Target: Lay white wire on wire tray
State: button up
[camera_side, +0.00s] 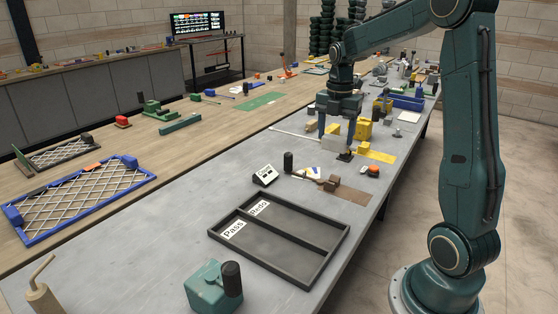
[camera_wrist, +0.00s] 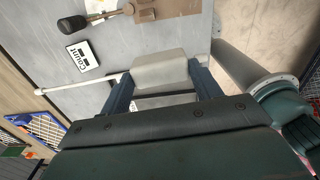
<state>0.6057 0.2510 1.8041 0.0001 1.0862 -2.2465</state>
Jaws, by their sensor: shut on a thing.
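My gripper (camera_side: 337,136) is over the grey table, fingers pointing down. In the wrist view its blue fingers (camera_wrist: 163,88) are closed against the sides of a pale grey block (camera_wrist: 160,67), which also shows in the side view (camera_side: 333,143). The thin, straight white wire (camera_side: 294,135) reaches out to the left of the block. In the wrist view the wire (camera_wrist: 83,84) runs to the block, and a short white length shows on the block's right. The block hides how they join. I cannot tell which thing is the wire tray.
A black two-part tray (camera_side: 283,240) marked Pass and Redo lies in front. Yellow blocks (camera_side: 363,130) stand close right. A blue mesh frame (camera_side: 75,198) lies left.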

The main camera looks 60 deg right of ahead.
jog(key=a+f, duration=0.4)
jog(key=a, duration=0.9)
jog(key=w+a+f, duration=0.1)
jog(key=a+f, duration=0.3)
jog(key=a, duration=0.8)
jog(key=shift+w+a+m, duration=0.15)
jog(key=shift+a+m, duration=0.25)
jog(key=shift+f, duration=0.2)
jog(key=shift+f, duration=3.8)
jog(key=shift+f, duration=0.15)
jog(key=o, duration=1.2)
